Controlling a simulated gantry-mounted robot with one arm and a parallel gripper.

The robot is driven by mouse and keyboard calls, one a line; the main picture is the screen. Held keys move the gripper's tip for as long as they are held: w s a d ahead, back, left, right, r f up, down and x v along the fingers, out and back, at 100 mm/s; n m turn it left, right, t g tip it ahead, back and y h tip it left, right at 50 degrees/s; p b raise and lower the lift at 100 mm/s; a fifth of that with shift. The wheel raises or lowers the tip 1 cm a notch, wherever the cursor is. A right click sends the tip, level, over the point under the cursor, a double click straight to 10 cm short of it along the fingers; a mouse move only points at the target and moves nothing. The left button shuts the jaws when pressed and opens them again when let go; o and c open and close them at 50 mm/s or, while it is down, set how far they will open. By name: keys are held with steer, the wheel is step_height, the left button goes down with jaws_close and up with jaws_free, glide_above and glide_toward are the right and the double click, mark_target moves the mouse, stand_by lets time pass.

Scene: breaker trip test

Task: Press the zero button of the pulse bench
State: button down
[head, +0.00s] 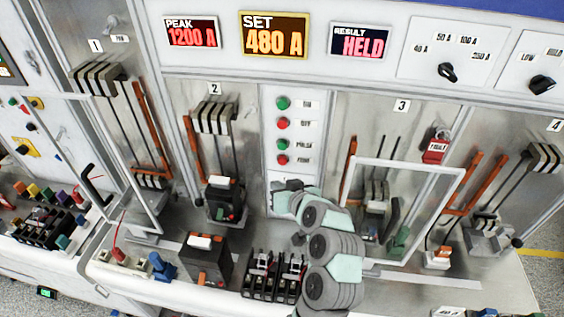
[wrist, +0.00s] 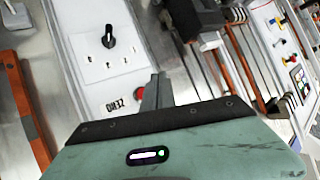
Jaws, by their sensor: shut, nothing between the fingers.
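The zero button (head: 282,160) is the red lowest one in the column of green and red buttons on the middle panel. In the wrist view the red zero button (wrist: 139,94) shows beside its ZERO label, partly covered by my fingers. My gripper (head: 282,186) is shut and empty, just below the button in the head view. In the wrist view its fingertips (wrist: 159,80) overlap the button's edge. I cannot tell whether they touch it. The display (head: 191,33) reads PEAK 1200 A, the middle one (head: 274,36) SET 480 A, the right one (head: 360,42) RESULT HELD.
A black selector knob (wrist: 108,38) sits on a white plate near the fingers. Breaker bays flank the button panel. An open clear-door frame (head: 405,165) and a red padlock (head: 434,150) are at right. A black box (head: 205,260) stands on the ledge at left.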

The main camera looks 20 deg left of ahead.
mark_target(282, 161)
steer(key=w, duration=0.3)
steer(key=w+a+b, duration=0.1)
steer(key=w, duration=0.1)
steer(key=shift+w+b, duration=0.3)
steer(key=shift+w, duration=0.1)
steer(key=shift+w, duration=0.1)
stand_by(1.7)
steer(key=shift+w+a+b, duration=0.15)
steer(key=shift+w+b, duration=0.15)
steer(key=shift+b, duration=0.25)
steer(key=shift+w+b, duration=0.4)
steer(key=shift+w, duration=0.1)
stand_by(0.4)
steer(key=shift+s, duration=0.1)
steer(key=shift+s+r, duration=0.15)
steer(key=shift+s, duration=0.65)
